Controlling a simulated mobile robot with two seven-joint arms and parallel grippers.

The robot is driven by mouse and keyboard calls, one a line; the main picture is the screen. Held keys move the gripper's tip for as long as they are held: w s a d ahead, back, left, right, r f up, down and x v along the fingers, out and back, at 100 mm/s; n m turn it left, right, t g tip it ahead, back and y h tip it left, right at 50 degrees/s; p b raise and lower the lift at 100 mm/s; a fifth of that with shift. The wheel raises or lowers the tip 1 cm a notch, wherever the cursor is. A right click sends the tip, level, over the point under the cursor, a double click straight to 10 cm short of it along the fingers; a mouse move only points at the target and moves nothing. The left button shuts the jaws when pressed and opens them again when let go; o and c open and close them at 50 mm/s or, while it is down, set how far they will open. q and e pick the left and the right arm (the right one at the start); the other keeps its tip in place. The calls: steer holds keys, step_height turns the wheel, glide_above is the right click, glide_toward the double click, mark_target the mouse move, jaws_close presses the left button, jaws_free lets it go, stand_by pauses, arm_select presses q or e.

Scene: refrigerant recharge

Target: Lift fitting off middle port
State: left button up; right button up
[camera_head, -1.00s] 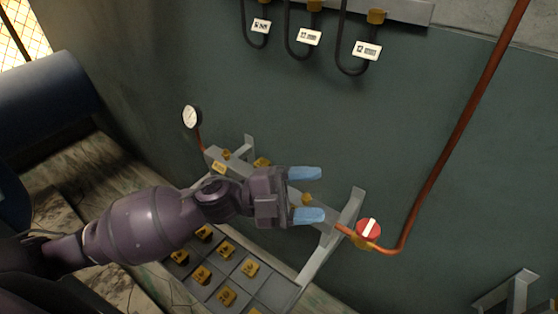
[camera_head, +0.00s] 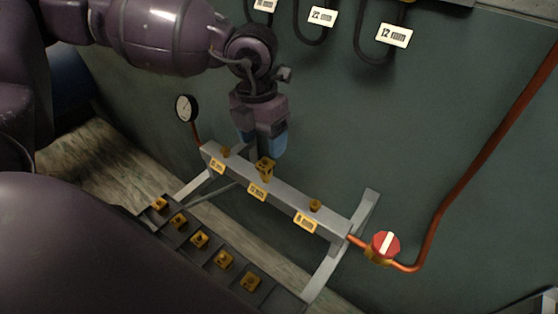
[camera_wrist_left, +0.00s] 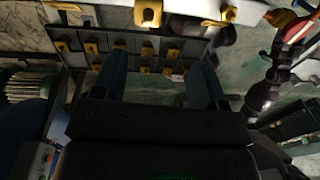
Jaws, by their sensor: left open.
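The manifold bar (camera_head: 285,200) is a grey rail with three ports and yellow size labels. A brass-yellow fitting (camera_head: 265,168) sits on its middle port. The same fitting appears at the top of the left wrist view (camera_wrist_left: 148,14). My left gripper (camera_head: 263,142) points down just above and behind the fitting in the head view. Its blue fingers are open with nothing between them. In the left wrist view, the fitting lies beyond the open fingers (camera_wrist_left: 158,65). My right gripper is not seen in either view.
A tray (camera_head: 210,255) with several yellow fittings lies in front of the bar. A pressure gauge (camera_head: 186,108) stands at the bar's left end. A red-handled valve (camera_head: 385,243) and copper pipe are at its right end. Black hoses with labels hang on the wall above.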

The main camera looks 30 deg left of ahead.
mark_target(265, 159)
arm_select(q)
steer(key=shift+w+a+r+y, duration=0.2)
steer(key=shift+w+a, duration=0.1)
steer(key=shift+a, duration=0.15)
steer(key=shift+w+a+r+y, duration=0.2)
steer(key=shift+w+a, duration=0.1)
steer(key=shift+a, duration=0.1)
step_height(265, 159, down, 4)
steer(key=shift+f, duration=0.2)
steer(key=shift+d+f, duration=0.1)
steer(key=shift+f, duration=0.6)
steer(key=f, duration=0.2)
steer(key=f+b, duration=0.1)
steer(key=f, duration=0.1)
steer(key=shift+w+d, duration=0.3)
steer(key=shift+d, duration=0.05)
steer(key=shift+f, duration=0.35)
steer(key=c, duration=0.9)
steer(key=shift+c, duration=0.9)
